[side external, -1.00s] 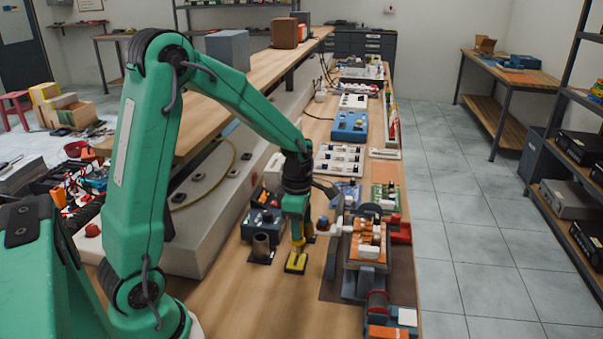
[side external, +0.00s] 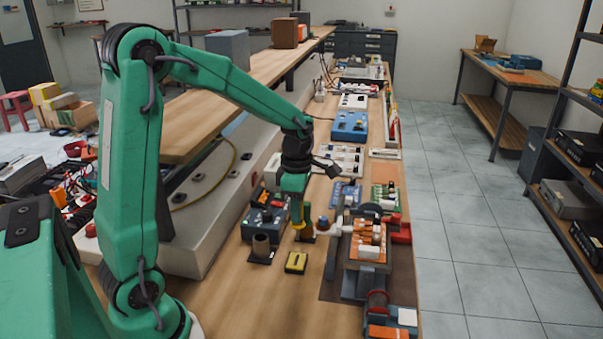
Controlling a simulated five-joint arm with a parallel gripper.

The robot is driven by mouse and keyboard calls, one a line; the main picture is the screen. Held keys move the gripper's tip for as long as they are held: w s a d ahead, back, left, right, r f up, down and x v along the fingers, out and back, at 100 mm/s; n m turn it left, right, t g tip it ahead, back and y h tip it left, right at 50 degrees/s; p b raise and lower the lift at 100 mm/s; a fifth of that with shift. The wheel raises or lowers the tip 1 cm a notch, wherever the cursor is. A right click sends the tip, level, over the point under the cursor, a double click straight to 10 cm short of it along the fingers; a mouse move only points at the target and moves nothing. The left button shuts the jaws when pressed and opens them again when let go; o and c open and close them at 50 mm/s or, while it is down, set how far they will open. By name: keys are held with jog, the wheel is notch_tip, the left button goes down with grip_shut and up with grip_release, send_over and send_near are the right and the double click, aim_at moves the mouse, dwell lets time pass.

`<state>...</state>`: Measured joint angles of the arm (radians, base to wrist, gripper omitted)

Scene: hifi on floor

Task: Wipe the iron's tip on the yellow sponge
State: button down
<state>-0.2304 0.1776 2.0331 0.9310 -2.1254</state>
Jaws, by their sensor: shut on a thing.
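The yellow sponge (side external: 296,262) sits in a small dark tray on the wooden bench, below my gripper. My gripper (side external: 296,201) points down and is shut on the iron (side external: 299,221), of which a short yellow part shows under the jaws. The iron is roughly upright, and its lower end appears raised above and slightly behind the sponge, apart from it. The tip itself is too small to make out clearly.
A brown cylindrical holder (side external: 261,246) stands just left of the sponge. A blue-grey station with knobs (side external: 263,219) is behind it. A vise-like fixture with an orange board (side external: 367,245) stands to the right. The bench front is clear.

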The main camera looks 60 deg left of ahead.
jog(key=shift+r, duration=1.4)
